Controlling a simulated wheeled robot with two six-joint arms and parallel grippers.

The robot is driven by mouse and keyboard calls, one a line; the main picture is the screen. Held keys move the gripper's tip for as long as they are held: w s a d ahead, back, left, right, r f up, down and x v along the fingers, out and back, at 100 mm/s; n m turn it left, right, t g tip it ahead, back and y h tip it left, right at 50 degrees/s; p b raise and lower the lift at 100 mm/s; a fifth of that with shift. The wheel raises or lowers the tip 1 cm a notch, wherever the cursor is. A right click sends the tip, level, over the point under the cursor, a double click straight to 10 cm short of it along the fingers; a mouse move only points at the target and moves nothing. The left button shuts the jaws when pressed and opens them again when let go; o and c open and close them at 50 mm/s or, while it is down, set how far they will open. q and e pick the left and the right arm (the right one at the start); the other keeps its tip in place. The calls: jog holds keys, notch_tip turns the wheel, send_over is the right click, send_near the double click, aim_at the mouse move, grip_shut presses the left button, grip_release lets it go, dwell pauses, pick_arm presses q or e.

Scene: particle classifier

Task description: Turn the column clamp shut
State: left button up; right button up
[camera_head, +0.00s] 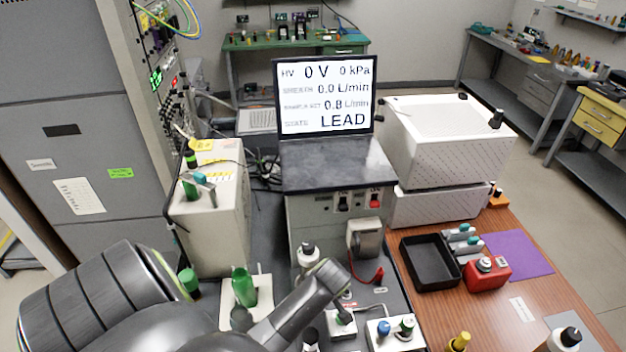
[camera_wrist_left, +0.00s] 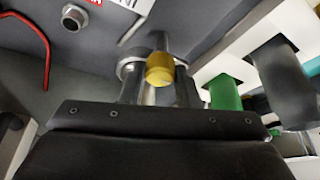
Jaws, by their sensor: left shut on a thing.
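In the left wrist view, my left gripper (camera_wrist_left: 157,90) has its two dark fingers on either side of a yellow-tipped lever (camera_wrist_left: 160,69) and is shut on it. A grey metal ring (camera_wrist_left: 130,68), which looks like part of the column clamp, sits just behind the lever. In the head view, my left arm comes in from the lower left and its wrist (camera_head: 328,284) is over the instrument in the middle. The fingers and the clamp cannot be made out there. My right gripper is not in view.
A screen (camera_head: 325,97) reads 0 V and LEAD. Green bottles (camera_head: 244,287) stand by my arm. A black tray (camera_head: 430,263) and a red box (camera_head: 488,273) are on the wooden bench at right. A green cylinder (camera_wrist_left: 225,93) is close right of the gripper.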

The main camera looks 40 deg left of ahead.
pick_arm(q)
jog(key=m+t, duration=0.1)
jog(key=m, duration=0.3)
jog(key=shift+s+a, duration=0.1)
jog(key=shift+a, duration=0.05)
jog(key=m+t+h, duration=0.1)
jog(key=m, duration=0.3)
jog(key=shift+m+t+h, duration=0.3)
jog(key=shift+t+h, duration=0.1)
jog(key=m+h, duration=0.1)
jog(key=m, duration=0.1)
jog(key=m+h, duration=0.1)
jog(key=m, duration=0.2)
jog(key=shift+a+r+t, duration=0.1)
jog(key=shift+a+t, duration=0.1)
jog(key=shift+t, duration=0.1)
jog(key=shift+m+h, duration=0.6)
jog(key=shift+m, duration=1.3)
jog(key=o, duration=1)
jog(key=b+v, duration=0.1)
jog(key=v, duration=1.6)
jog(key=shift+r, duration=0.2)
